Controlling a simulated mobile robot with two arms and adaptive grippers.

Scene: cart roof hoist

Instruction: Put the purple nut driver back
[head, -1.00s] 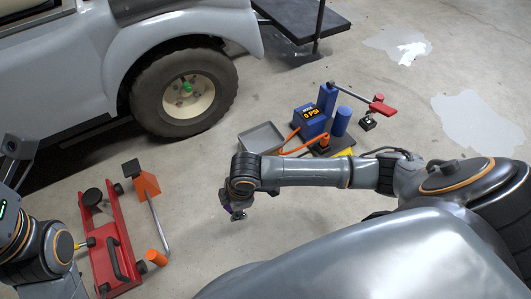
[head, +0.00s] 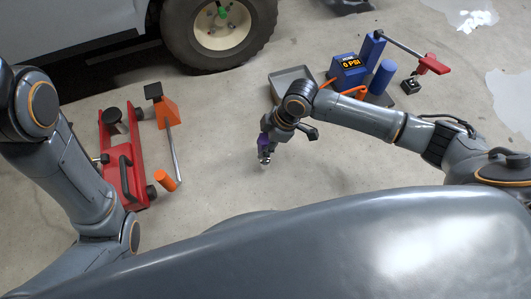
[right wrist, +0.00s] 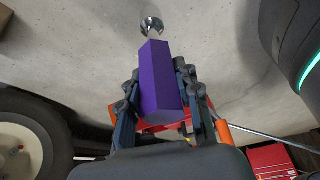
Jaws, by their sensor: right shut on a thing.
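The purple nut driver (right wrist: 160,82) is in my right gripper (right wrist: 160,100), clasped between its two fingers in the right wrist view. Its shiny metal socket end (right wrist: 151,27) points away from the palm. In the head view the purple handle (head: 263,143) shows just below my right wrist, with the metal end (head: 264,158) downward over bare floor.
A blue unit reading "0 PSI" (head: 348,72) and a blue cylinder (head: 383,76) stand right of the tray. The car wheel (head: 218,30) is behind. Central floor is clear.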

